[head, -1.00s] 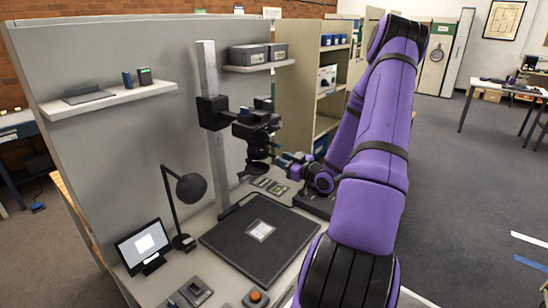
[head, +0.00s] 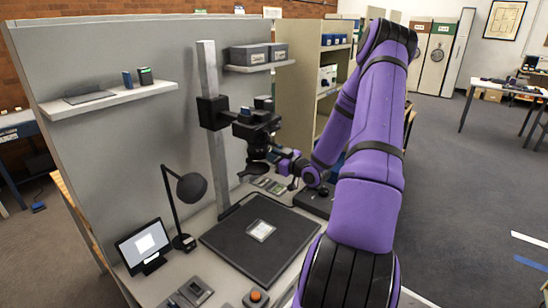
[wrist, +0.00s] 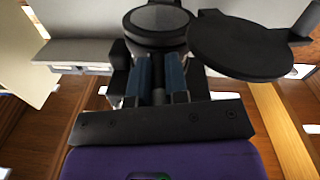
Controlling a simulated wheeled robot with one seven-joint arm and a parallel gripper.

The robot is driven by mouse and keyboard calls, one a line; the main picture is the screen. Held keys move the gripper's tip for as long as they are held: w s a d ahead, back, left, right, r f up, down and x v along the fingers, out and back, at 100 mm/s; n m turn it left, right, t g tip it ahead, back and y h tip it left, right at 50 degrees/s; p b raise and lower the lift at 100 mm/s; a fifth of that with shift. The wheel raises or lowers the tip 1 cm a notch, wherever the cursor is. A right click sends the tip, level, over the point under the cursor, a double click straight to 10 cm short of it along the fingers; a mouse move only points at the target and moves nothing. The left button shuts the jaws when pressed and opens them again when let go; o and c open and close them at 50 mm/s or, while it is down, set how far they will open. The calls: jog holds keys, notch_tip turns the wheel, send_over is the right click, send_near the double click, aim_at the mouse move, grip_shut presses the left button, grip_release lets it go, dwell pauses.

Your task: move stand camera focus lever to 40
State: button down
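The stand camera (head: 258,130) is a black unit on a grey upright column, with its lens facing down. In the wrist view its round lens (wrist: 158,20) is just beyond my fingertips. My gripper (wrist: 160,62) is at the near right side of the lens. Its two blue fingers stand close together on either side of a thin dark bar (wrist: 158,88), which looks like the focus lever and fills the gap between them. My gripper also shows in the head view (head: 279,157), where it is small. The scale and the lever's reading cannot be made out.
A black round disc (wrist: 250,45) hangs close beside the lens. Below is a dark baseboard (head: 245,255) with a small light item on it. A desk lamp (head: 190,187), a monitor (head: 145,244) and an orange button (head: 255,296) stand left and in front. A wall shelf (head: 258,66) is above.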

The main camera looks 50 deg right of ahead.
jog(key=shift+d+n+y, duration=0.25)
jog(key=shift+n+y, duration=0.05)
jog(key=shift+y, duration=0.1)
jog(key=c, duration=1.4)
grip_release()
jog(key=s, duration=1)
jog(key=shift+s+d, duration=0.4)
